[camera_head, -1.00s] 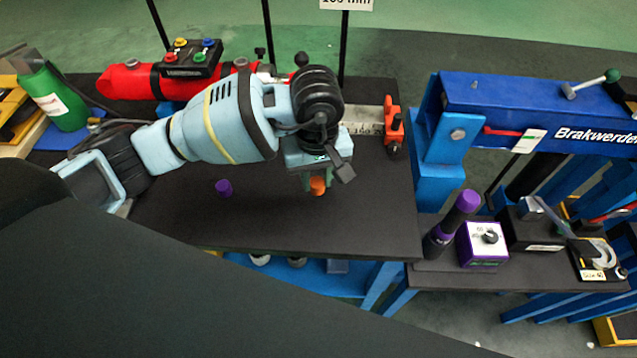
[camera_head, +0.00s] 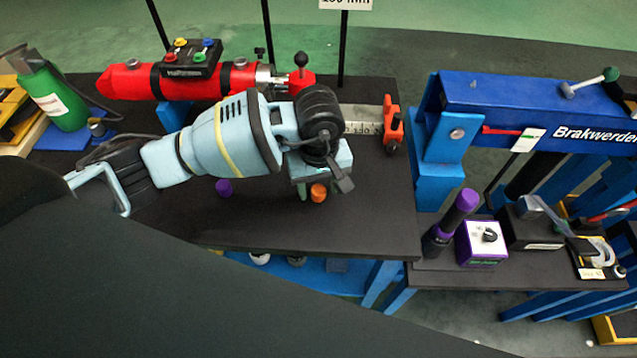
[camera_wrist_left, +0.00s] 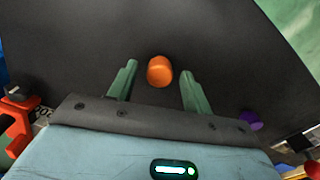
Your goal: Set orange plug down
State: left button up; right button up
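The orange plug (camera_head: 318,193) is at the black table top below my left gripper (camera_head: 312,190). In the left wrist view the orange plug (camera_wrist_left: 160,71) sits between the tips of the two green fingers (camera_wrist_left: 159,70), with a gap on each side. The fingers are apart and hold nothing. The hand partly covers the plug's surroundings in the head view. My right gripper is in neither view.
A purple plug (camera_head: 224,187) stands to the left on the table (camera_head: 370,225). A red cylinder tool (camera_head: 130,80) lies behind my arm. An orange clamp-like part (camera_head: 393,125) is at the back right. The table right of the orange plug is clear.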

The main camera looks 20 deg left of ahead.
aim_at(318, 190)
pick_arm(q)
notch_tip(318, 190, up, 12)
jog(key=shift+r, duration=0.2)
dwell(0.5)
